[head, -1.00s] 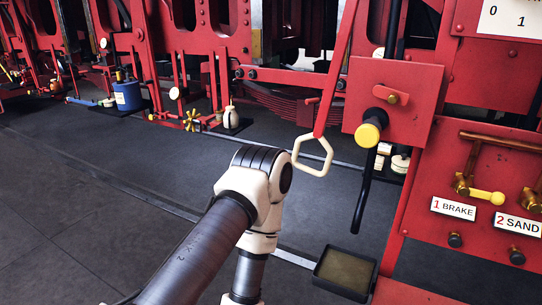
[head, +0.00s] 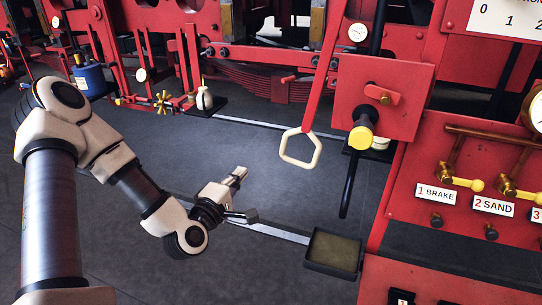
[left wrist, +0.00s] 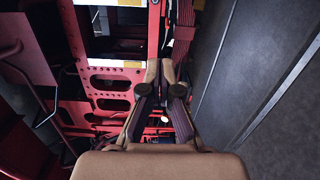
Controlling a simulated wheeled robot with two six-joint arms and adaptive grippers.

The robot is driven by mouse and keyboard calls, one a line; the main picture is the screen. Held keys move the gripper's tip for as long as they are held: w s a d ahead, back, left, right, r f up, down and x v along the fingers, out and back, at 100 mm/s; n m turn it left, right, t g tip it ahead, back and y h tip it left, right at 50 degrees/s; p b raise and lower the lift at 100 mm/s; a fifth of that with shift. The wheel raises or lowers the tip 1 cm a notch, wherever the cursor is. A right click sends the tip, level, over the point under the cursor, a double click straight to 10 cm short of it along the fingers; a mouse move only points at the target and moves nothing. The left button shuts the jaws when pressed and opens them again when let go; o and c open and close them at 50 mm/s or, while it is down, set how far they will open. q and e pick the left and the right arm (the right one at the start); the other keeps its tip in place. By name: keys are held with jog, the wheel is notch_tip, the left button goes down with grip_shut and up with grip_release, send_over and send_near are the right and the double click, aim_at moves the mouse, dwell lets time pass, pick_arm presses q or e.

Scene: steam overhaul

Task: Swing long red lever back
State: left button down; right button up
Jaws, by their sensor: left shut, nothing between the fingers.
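The long red lever (head: 321,90) hangs down at upper centre in the head view, slightly tilted. A cream, open loop handle (head: 317,155) is at its lower end. My left gripper (head: 240,174) is left of and a little below the loop in the picture, apart from it and empty. In the left wrist view its fingers (left wrist: 161,70) are closed together, with nothing between them. I cannot pick out the lever in the left wrist view. My right gripper is not in view.
A red box with a yellow knob (head: 361,138) stands right of the lever, a black rod (head: 350,185) below it. A dark tray (head: 333,252) is on the floor. A red panel with brake and sand levers (head: 450,182) is at right. Floor left of the loop is open.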

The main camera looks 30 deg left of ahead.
pick_arm(q)
jog(key=w+d+b, duration=0.1)
jog(key=w+b, duration=0.4)
jog(key=w, duration=0.6)
jog(key=shift+d, duration=0.4)
jog(key=shift+w+a, duration=0.1)
jog(key=shift+b, duration=0.3)
